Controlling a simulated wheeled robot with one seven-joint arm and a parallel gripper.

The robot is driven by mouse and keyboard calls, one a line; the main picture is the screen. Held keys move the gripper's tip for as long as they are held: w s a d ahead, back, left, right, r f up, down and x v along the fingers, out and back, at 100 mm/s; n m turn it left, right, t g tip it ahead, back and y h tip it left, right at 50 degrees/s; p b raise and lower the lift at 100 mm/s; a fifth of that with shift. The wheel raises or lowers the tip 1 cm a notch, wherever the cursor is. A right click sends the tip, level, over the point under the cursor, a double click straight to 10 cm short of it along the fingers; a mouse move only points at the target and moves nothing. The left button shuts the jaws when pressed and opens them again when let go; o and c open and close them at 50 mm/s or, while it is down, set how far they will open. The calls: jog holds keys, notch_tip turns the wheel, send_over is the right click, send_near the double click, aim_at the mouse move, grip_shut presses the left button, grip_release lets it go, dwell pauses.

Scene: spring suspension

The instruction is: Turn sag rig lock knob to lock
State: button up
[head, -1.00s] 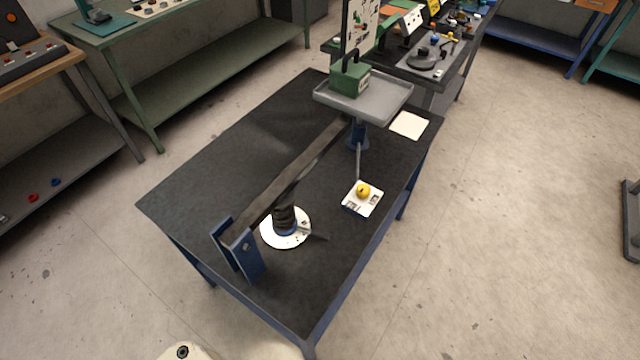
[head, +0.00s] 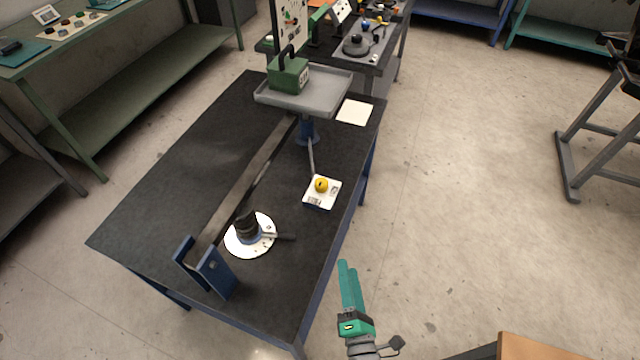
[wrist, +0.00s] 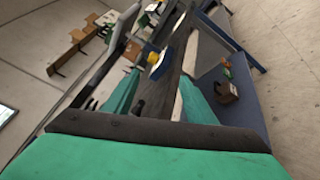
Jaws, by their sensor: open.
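The lock knob (head: 321,184) is a yellow round knob on a small white-topped, blue-sided box (head: 319,203), near the right edge of the dark bench (head: 165,175). A thin lever rises beside the box. The knob also shows in the wrist view (wrist: 153,58), beyond the fingers and up and left of the picture's middle. My gripper (head: 348,266) has teal fingers, is open and empty, and appears over the floor to the right of the bench, clear of the knob. The knob's exact pointer direction is too small to read.
The rig has a long dark beam (head: 247,180), a black spring on a white disc (head: 263,247), a blue bracket (head: 216,276) and a grey tray (head: 318,97) with a green weight (head: 289,75). Open floor lies right of the bench; a grey-legged stand (head: 567,165) is farther right.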

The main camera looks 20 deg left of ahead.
aim_at(323, 190)
jog(key=w+a+n, duration=0.3)
jog(key=w+n, duration=0.1)
jog(key=w, duration=0.1)
jog(key=w+a+n+y, duration=0.1)
jog(key=w+a+n, duration=0.2)
jog(key=w+n, duration=0.2)
jog(key=w+a+n, duration=0.4)
jog(key=w+n, duration=0.1)
jog(key=shift+w+r+g+y, duration=0.25)
jog(key=shift+r+g+y, duration=0.1)
jog(key=shift+g+y, duration=0.05)
jog(key=shift+x, duration=5.45)
jog(key=c, duration=1)
